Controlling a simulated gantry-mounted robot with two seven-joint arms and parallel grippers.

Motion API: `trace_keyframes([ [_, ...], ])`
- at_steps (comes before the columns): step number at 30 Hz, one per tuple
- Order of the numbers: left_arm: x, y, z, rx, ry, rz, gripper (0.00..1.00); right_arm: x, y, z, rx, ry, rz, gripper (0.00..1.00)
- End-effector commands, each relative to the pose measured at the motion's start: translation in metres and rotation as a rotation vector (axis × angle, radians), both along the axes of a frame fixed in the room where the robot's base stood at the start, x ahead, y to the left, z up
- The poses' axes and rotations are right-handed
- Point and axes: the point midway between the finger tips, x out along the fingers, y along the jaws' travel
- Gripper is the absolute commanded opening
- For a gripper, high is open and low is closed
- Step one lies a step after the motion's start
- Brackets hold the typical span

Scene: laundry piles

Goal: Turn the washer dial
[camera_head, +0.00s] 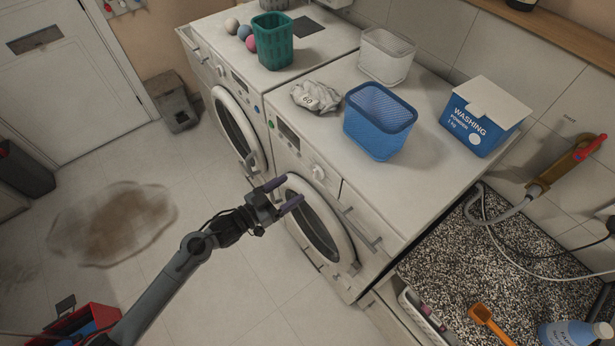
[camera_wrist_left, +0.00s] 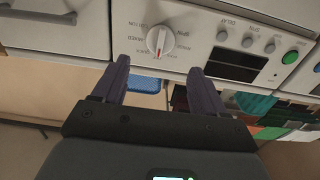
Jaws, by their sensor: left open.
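The washer dial (camera_wrist_left: 160,40) is a round white knob with a raised grip and a red mark, on the front panel of the nearer white washer (camera_head: 373,207). The dial also shows small in the head view (camera_head: 318,172). My left gripper (camera_head: 287,190) is in front of that washer, below and to the left of the dial in the head view. In the left wrist view its two purple-grey fingers (camera_wrist_left: 160,72) are apart, with the dial beyond the gap between them. Nothing is between the fingers, and they appear apart from the dial. My right gripper is not in view.
A drawer handle (camera_head: 360,231) sticks out right of the dial. Buttons and a dark display (camera_wrist_left: 235,64) share the panel. A blue basket (camera_head: 380,122), a crumpled cloth (camera_head: 315,96) and a washing powder box (camera_head: 485,116) stand on top. The floor by the arm is mostly clear.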

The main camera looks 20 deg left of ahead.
Motion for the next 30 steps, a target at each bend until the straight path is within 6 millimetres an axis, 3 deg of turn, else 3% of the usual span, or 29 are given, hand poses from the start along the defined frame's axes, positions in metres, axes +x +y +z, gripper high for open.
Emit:
trace_keyframes([
  [6,0.033,-0.019,0.002,-0.002,-0.001,0.001,0.72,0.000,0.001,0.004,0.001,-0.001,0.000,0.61],
  [15,0.064,-0.037,0.001,-0.001,0.000,0.001,0.72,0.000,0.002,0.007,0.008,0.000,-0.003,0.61],
  [29,0.071,-0.042,0.000,0.000,0.000,0.000,0.72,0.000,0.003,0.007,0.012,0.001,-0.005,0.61],
  [30,0.071,-0.042,0.000,0.000,0.000,0.000,0.66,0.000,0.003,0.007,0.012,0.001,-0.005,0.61],
])
